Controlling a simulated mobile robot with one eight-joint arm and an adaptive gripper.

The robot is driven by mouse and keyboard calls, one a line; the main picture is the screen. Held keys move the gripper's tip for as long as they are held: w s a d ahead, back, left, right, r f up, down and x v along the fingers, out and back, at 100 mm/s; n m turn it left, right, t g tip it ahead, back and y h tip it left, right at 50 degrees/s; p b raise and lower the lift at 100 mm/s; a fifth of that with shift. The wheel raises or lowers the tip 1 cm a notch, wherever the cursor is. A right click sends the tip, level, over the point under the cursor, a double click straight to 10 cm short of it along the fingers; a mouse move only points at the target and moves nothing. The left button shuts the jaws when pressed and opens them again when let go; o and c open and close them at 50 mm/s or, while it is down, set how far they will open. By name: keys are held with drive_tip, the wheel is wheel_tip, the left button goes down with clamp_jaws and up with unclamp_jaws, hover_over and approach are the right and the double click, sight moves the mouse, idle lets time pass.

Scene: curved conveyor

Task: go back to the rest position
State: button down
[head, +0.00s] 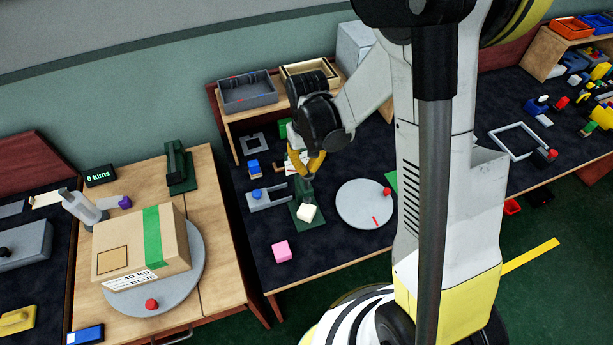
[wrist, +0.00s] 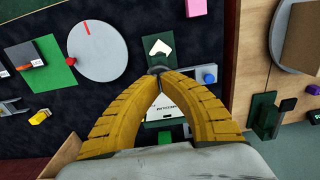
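My gripper (head: 305,167) has yellow curved fingers and hangs over the middle table, above a small grey post (head: 307,187) on a green base (head: 296,207). In the wrist view, the fingertips of my gripper (wrist: 160,72) come together, with no clear thing held between them. A dark grey part shows right at the tips; whether they touch it I cannot tell. The white block also shows in the wrist view (wrist: 160,47), just beyond the fingertips.
A round grey turntable (head: 362,205) with a red knob, a pink block (head: 282,251) and a grey fixture (head: 268,198) are nearby. A shelf with a grey bin (head: 247,93) stands behind. A cardboard box (head: 142,250) rests on the left table's turntable (head: 193,279).

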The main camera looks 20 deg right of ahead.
wheel_tip(320, 180, up, 2)
drive_tip(key=shift+r+p, duration=0.15)
drive_tip(key=shift+p, duration=0.45)
drive_tip(key=shift+r+b, duration=0.2)
drive_tip(key=shift+b, duration=0.2)
drive_tip(key=s+r+t+b, duration=0.6)
drive_tip(key=s+t+b, duration=0.1)
drive_tip(key=s+b, duration=0.5)
drive_tip(key=shift+s+b, duration=0.35)
idle(1.2)
